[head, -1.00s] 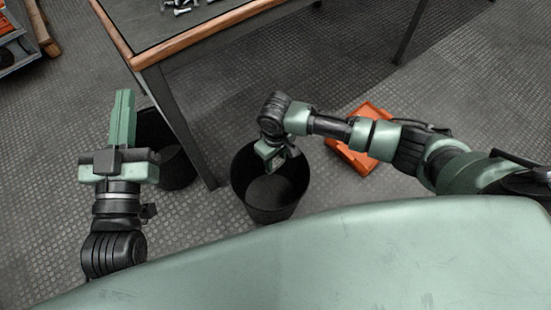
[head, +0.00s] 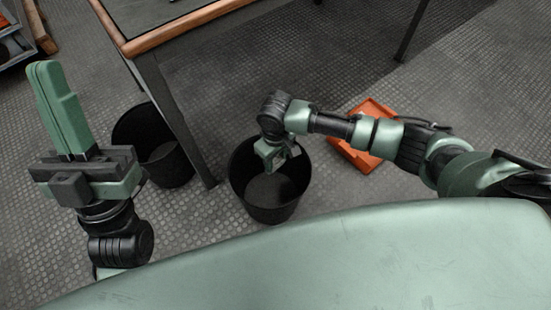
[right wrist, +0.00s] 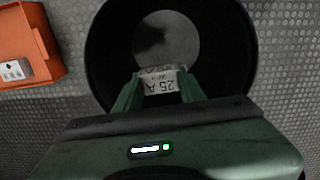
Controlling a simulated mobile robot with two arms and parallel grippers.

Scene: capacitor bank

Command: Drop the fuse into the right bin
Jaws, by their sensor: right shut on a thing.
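The right bin (head: 236,180) is a round black open bin on the floor at the middle of the head view. My right gripper (head: 273,158) points down at its mouth, and the bin also shows behind the fingers in the right wrist view (right wrist: 105,50). There my right gripper (right wrist: 160,78) is shut on the fuse (right wrist: 162,83), a pale piece marked "25 A". The fuse appears over the bin's opening; its height above the rim is hard to tell. My left gripper (head: 42,70) is at the far left, its green fingers together and pointing up, with nothing seen in it.
A second black bin (head: 130,130) stands to the left, partly behind a table leg. The wood-edged table (head: 200,18) stands at the back. An orange tray (head: 355,155) lies on the floor right of the bin, under my right arm. Grey textured floor is free around them.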

